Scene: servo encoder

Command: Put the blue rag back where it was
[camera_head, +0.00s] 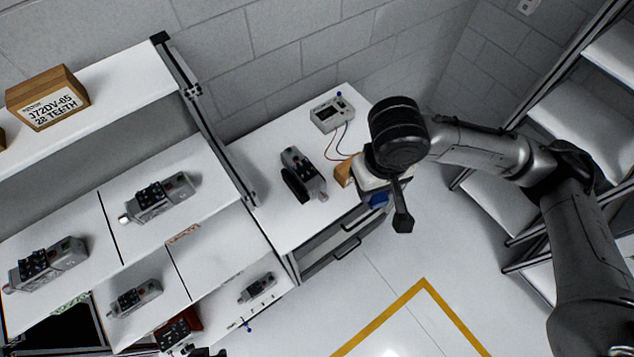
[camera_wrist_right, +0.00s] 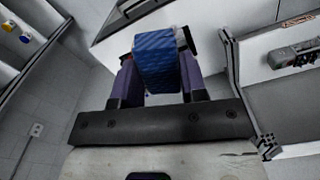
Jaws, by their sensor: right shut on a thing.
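The blue rag (camera_wrist_right: 157,58) is a folded, textured blue cloth between the two fingers of my right gripper (camera_wrist_right: 158,72) in the right wrist view. The gripper is shut on it. In the head view a small patch of the blue rag (camera_head: 378,199) shows below my right wrist, near the right end of the white workbench (camera_head: 262,160). My right wrist hides most of the gripper there. I cannot tell whether the rag touches the bench.
On the bench are a grey servo unit (camera_head: 303,174), a meter (camera_head: 331,114) with red and black leads, and a brown box (camera_head: 344,174) close to my right wrist. Shelves with several servos stand at the left. Drawers (camera_head: 335,250) are under the bench. The floor at right front is clear.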

